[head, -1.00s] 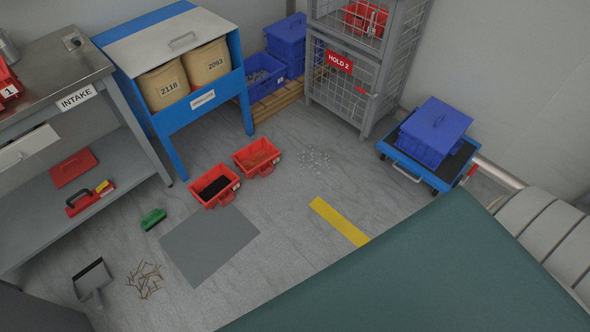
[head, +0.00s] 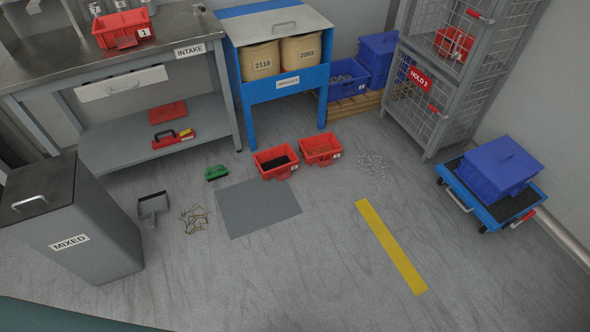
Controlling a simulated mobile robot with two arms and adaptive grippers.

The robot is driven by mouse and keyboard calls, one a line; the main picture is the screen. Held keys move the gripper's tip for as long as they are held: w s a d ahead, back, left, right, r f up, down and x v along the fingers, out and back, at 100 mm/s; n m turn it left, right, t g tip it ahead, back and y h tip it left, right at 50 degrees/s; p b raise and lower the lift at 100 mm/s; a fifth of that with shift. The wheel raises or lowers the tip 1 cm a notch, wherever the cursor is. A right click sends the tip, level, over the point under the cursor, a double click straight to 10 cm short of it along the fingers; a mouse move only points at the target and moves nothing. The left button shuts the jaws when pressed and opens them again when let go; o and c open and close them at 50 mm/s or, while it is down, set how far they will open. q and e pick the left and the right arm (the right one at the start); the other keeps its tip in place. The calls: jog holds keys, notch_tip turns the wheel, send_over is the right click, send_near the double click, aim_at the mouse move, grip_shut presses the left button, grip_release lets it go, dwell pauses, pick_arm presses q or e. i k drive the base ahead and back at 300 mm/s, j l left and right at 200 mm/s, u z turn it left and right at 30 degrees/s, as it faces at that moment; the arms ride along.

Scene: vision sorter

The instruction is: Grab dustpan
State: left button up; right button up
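The dustpan (head: 153,205) is dark grey with a light rim and a short grey handle. It lies on the floor at the left in the head view, just right of the grey MIXED bin (head: 88,222). A small heap of brown scraps (head: 194,218) lies to the right of the dustpan. A green brush (head: 216,172) lies on the floor behind it, to the right. Neither of my grippers is in view.
The INTAKE bench (head: 150,65) stands behind the dustpan. Two red bins (head: 277,175) stand by a grey floor mat (head: 258,208). Silvery bits (head: 372,163) lie on the floor farther right. A blue cart (head: 500,202) stands at the right. The front floor is clear.

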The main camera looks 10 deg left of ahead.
aim_at(150, 205)
jog(key=k+l+u, duration=0.15)
jog(key=u, duration=1.35)
jog(key=i+l, duration=0.1)
